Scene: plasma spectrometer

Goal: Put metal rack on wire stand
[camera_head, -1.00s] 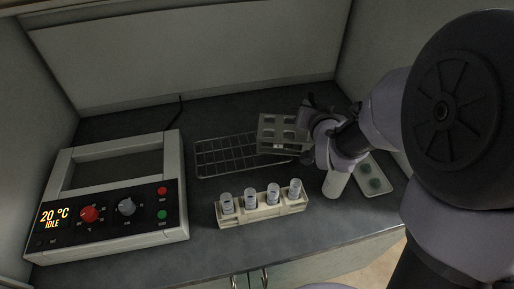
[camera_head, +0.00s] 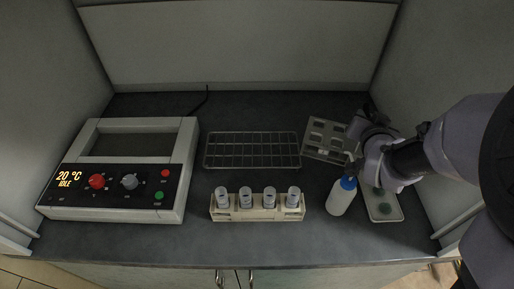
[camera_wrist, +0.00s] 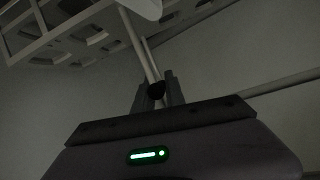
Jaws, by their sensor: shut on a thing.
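The metal rack (camera_head: 328,139), a grey frame with square openings, is at the right of the bench in the head view. My gripper (camera_head: 356,131) is at its right end, shut on it. In the wrist view the rack (camera_wrist: 85,35) spans the upper left, and my gripper's fingers (camera_wrist: 158,92) close around a thin metal bar of it. The wire stand (camera_head: 252,150), a low grid of thin wires, lies empty on the bench to the left of the rack. Whether the rack touches the bench is hard to tell.
A white holder (camera_head: 258,213) with several grey-capped vials stands in front of the wire stand. A white bottle with a blue cap (camera_head: 342,195) and a white tray (camera_head: 385,207) are at the right. A heater unit (camera_head: 122,170) reading 20 °C IDLE is at the left.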

